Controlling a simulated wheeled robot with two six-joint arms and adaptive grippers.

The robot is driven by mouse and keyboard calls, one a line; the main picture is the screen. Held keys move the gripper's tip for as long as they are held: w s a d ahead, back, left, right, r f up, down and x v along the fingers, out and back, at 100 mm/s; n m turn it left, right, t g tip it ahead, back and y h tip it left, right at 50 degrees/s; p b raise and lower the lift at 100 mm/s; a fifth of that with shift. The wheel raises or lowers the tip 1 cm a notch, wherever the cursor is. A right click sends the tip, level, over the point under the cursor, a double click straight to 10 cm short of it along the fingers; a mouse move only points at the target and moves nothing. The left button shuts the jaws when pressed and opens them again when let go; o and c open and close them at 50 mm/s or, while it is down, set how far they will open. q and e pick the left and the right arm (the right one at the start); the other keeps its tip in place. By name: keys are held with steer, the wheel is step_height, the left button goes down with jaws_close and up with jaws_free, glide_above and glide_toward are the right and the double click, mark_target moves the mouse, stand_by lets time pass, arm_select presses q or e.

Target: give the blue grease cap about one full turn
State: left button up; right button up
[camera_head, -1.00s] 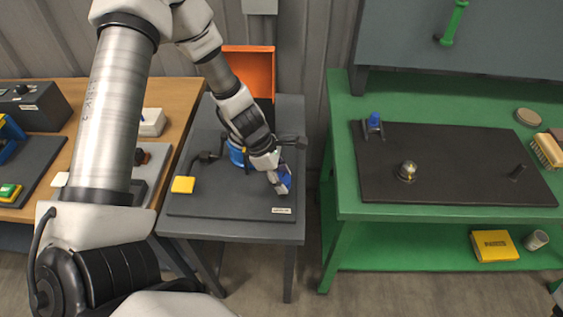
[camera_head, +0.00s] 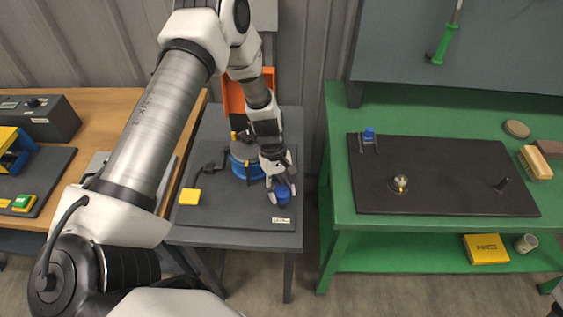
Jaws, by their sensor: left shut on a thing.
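The blue grease cap (camera_head: 283,197) is at the right front of a dark plate on the grey stand. My left gripper (camera_head: 281,187) points down at it and is shut on it; the fingers hide part of the cap. I cannot tell whether the cap sits on a fitting or is clear of the plate. A blue round drum (camera_head: 243,167) stands just left of the gripper, partly hidden by dark parts.
A yellow block (camera_head: 189,196) lies at the plate's left front. An orange panel (camera_head: 233,97) stands behind my left arm. The green bench (camera_head: 341,200) on the right holds a black mat (camera_head: 450,165) with a blue-topped part (camera_head: 369,134) and small fittings.

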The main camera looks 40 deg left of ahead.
arm_select(q)
steer(key=m+g, duration=0.1)
steer(key=m, duration=0.1)
steer(key=m+y+b, duration=0.1)
steer(key=m, duration=0.2)
steer(key=shift+f+m+g+y, duration=0.1)
steer(key=shift+m+g+y, duration=0.2)
steer(key=shift+g, duration=0.1)
steer(key=m+y, duration=0.1)
steer(key=m, duration=0.1)
steer(key=m+y+b, duration=0.1)
steer(key=m, duration=0.2)
steer(key=shift+d+m+g, duration=0.1)
steer(key=shift+m+g, duration=0.2)
steer(key=m+y, duration=0.2)
steer(key=m, duration=0.3)
steer(key=m+y, duration=0.1)
steer(key=m, duration=0.2)
steer(key=m+t, duration=0.1)
steer(key=m, duration=0.1)
steer(key=shift+m+t+y+b, duration=0.3)
steer(key=shift+m+y, duration=0.1)
steer(key=o, duration=1.1)
steer(key=shift+o, duration=0.2)
steer(key=shift+r, duration=0.2)
